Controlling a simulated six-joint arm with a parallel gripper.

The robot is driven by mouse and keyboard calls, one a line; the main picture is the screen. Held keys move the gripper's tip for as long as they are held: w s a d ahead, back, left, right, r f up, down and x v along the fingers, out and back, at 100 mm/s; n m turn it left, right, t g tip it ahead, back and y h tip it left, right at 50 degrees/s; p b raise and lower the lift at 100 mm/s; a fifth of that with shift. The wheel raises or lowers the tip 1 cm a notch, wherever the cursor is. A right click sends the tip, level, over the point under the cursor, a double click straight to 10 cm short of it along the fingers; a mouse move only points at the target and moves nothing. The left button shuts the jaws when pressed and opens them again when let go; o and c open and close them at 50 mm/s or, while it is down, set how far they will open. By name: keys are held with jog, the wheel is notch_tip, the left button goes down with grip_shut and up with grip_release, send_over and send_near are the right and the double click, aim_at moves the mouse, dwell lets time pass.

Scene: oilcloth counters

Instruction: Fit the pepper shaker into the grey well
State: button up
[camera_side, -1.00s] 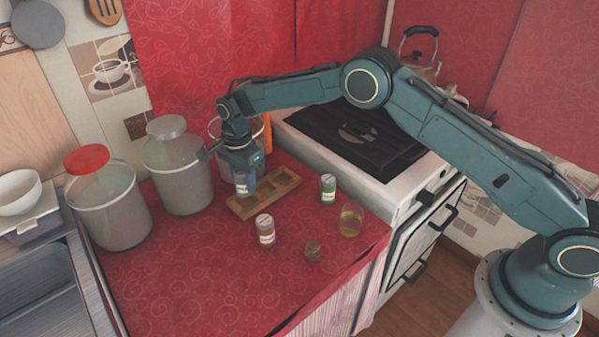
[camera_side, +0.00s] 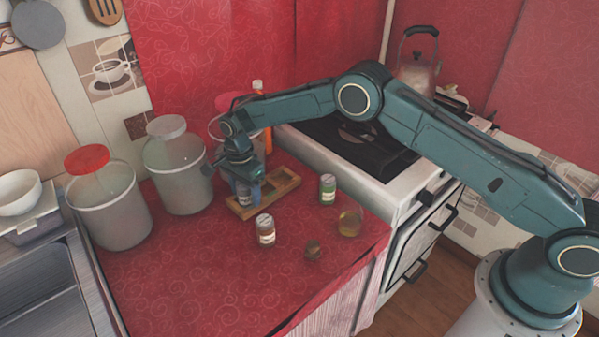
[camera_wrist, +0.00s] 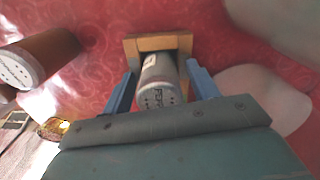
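The pepper shaker (camera_wrist: 160,72), with a pale lid bearing holes and dark lettering, stands at the near-left end of the wooden rack (camera_wrist: 133,45). It seems to sit in that end well, whose floor and colour are hidden. In the side view the shaker (camera_side: 243,195) shows only partly below my gripper (camera_side: 244,193). In the wrist view my gripper (camera_wrist: 161,70) has its blue fingers on either side of the shaker, with a narrow gap at the right finger; it looks open around it. The rest of the rack (camera_side: 284,183) shows empty wells.
Large canisters (camera_side: 179,178) stand close left.

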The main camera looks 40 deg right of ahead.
jog(key=shift+r, duration=0.1)
notch_tip(320, 180, up, 12)
jog(key=shift+r, duration=0.1)
dwell(0.8)
dwell(0.5)
jog(key=s+d+r+n+t, duration=0.1)
jog(key=s+d+r+n, duration=0.4)
jog(key=s+r, duration=0.5)
jog(key=s+d+r+n+t, duration=0.25)
jog(key=s+d+r, duration=0.5)
jog(key=r, duration=0.45)
jog(key=s+d+f+n+t, duration=0.1)
jog(key=s+n, duration=0.3)
jog(key=s, duration=0.8)
jog(key=s+d+f+n+t, duration=0.1)
jog(key=s+d+n, duration=0.3)
jog(key=s, duration=0.8)
jog(key=shift+s+f, duration=0.4)
jog(key=shift+f, duration=0.15)
